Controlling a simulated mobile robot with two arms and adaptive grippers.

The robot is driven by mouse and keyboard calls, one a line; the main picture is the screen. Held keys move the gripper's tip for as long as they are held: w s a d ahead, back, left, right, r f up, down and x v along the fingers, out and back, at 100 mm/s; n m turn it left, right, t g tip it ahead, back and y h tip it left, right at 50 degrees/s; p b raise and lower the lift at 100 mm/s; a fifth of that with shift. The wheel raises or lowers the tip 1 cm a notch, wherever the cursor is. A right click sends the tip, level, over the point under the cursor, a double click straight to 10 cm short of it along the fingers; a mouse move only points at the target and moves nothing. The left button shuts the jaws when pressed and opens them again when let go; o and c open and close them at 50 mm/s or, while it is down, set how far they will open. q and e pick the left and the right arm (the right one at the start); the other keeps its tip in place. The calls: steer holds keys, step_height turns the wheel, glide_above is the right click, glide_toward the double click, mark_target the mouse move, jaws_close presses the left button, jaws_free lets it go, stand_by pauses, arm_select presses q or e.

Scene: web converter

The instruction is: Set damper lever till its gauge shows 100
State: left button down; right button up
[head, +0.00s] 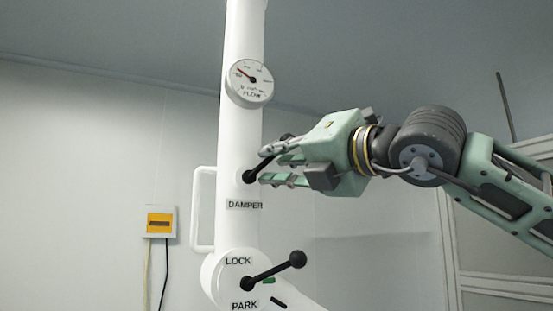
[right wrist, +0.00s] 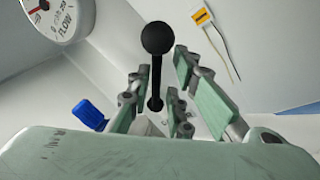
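The black damper lever (head: 261,168) sits on the white column above the DAMPER label (head: 245,205), tilted up to the right. Its ball knob is partly hidden behind my right gripper (head: 266,166). In the right wrist view, the damper lever (right wrist: 156,80) with its round knob stands between the fingers of my open right gripper (right wrist: 157,98), with gaps on both sides. The round FLOW gauge (head: 249,83) is higher on the column; its needle points to the upper left, its exact reading too small to tell. The gauge is partly cut off in the right wrist view (right wrist: 38,28). My left gripper is out of view.
A second black lever (head: 273,271) with a ball knob sits below, between the LOCK and PARK labels. A white handle (head: 203,208) is left of the column. A yellow-fronted box (head: 160,223) with cables is on the wall. A blue block (right wrist: 88,113) shows in the wrist view.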

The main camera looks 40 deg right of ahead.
steer(key=shift+o, duration=0.4)
steer(key=shift+d, duration=0.15)
steer(key=s+f, duration=0.1)
steer(key=s, duration=1.1)
steer(key=shift+d+f, duration=0.25)
steer(key=shift+d, duration=0.2)
steer(key=shift+w, duration=0.1)
steer(key=shift+c, duration=0.3)
